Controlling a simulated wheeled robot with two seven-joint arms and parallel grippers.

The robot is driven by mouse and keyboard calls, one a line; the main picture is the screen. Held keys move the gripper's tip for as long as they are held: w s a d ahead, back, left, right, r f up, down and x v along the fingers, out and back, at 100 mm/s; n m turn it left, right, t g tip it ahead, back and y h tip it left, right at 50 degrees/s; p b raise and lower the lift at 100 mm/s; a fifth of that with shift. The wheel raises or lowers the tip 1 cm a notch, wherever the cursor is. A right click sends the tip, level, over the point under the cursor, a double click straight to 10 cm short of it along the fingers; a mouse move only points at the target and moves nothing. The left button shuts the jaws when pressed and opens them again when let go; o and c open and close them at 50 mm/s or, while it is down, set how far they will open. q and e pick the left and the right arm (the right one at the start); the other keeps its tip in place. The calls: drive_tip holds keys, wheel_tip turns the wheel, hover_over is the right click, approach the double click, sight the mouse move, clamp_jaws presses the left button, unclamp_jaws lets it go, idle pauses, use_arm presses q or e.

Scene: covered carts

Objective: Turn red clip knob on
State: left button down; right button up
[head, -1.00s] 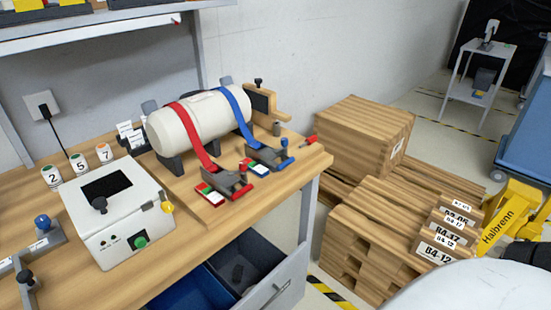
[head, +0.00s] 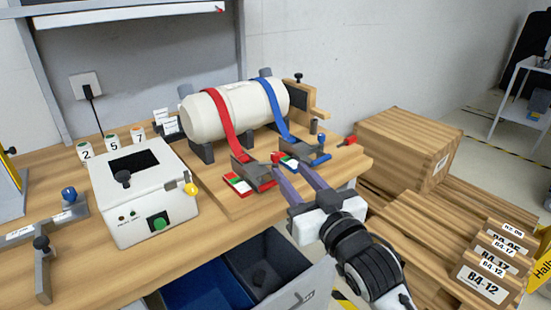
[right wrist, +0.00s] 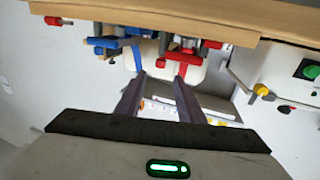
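A red strap (head: 222,120) runs over a white cylinder (head: 205,116) down to the red clip (head: 250,172), whose red knob end (head: 266,187) points to the front of the table. A red-and-green indicator plate (head: 238,183) lies beside it. The red clip also shows upside down in the right wrist view (right wrist: 184,56). My right gripper (head: 289,168) is open and empty, just right of the red clip and in front of the blue clip (head: 302,149). In the right wrist view its fingers (right wrist: 159,78) are apart, with the red clip beyond the right-hand fingertip. My left gripper is not in view.
A white box (head: 145,195) with a green button and yellow knob stands left of the clips. Wooden crates (head: 410,150) stand at the right. A blue strap (head: 274,105) lies beside the red one.

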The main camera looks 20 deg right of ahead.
sight(277, 156)
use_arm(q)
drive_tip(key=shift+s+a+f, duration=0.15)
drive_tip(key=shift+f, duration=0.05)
use_arm(e)
drive_tip(key=w, duration=0.6)
drive_tip(key=w+a, duration=0.1)
drive_tip(key=w, duration=0.2)
drive_tip(key=shift+w, duration=0.4)
